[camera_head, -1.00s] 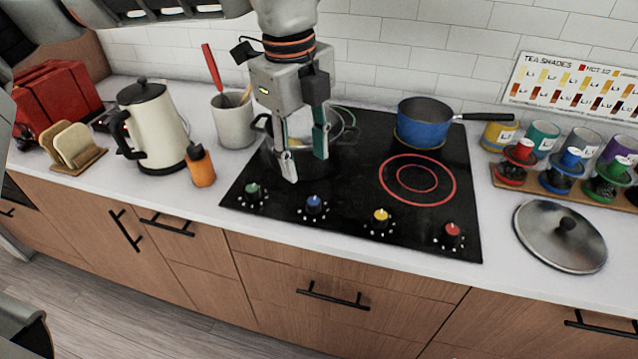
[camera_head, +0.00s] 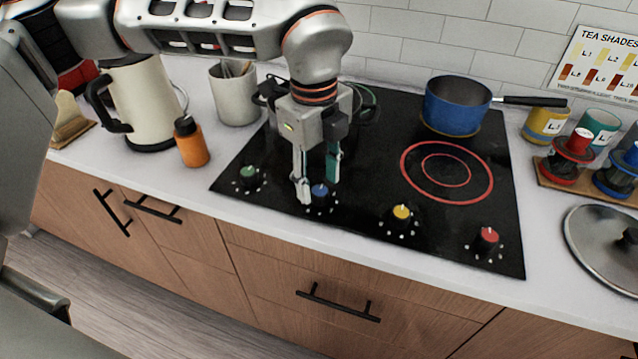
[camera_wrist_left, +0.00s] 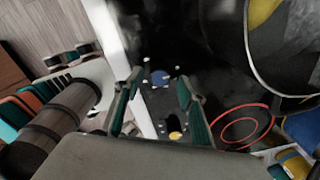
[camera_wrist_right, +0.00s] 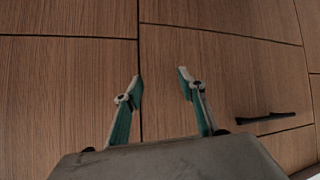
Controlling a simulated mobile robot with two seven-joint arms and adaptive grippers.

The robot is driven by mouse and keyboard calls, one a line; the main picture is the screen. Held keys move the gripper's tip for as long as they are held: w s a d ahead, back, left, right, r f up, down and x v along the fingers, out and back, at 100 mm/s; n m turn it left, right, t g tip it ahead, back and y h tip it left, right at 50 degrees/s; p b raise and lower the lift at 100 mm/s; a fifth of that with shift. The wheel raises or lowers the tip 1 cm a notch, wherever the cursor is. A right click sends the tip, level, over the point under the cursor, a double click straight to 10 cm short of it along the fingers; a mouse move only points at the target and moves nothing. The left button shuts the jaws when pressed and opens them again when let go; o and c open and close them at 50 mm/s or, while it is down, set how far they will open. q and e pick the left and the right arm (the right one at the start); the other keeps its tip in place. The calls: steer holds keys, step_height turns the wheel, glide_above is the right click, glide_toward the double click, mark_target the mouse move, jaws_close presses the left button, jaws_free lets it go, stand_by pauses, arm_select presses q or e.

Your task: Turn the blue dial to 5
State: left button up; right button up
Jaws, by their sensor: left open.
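The blue dial (camera_head: 320,193) is on the front strip of the black cooktop, between the green dial (camera_head: 249,174) and the yellow dial (camera_head: 401,213). It also shows in the left wrist view (camera_wrist_left: 160,77), between and beyond the fingertips. My left gripper (camera_head: 318,184) is open and points down at the blue dial, one finger to each side in the picture. I cannot tell whether the fingers touch it. The number its pointer marks is too small to read. My right gripper (camera_wrist_right: 160,84) is open and empty in front of wooden cabinet fronts.
The red dial (camera_head: 487,239) is at the cooktop's right front. A blue pan (camera_head: 455,107) stands at the back right of the cooktop (camera_head: 375,170). A pot behind my left gripper is mostly hidden. An orange bottle (camera_head: 191,145) and a cream kettle (camera_head: 145,100) stand to the left.

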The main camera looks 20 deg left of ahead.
arm_select(q)
steer(key=shift+f, duration=0.8)
steer(key=c, duration=1.1)
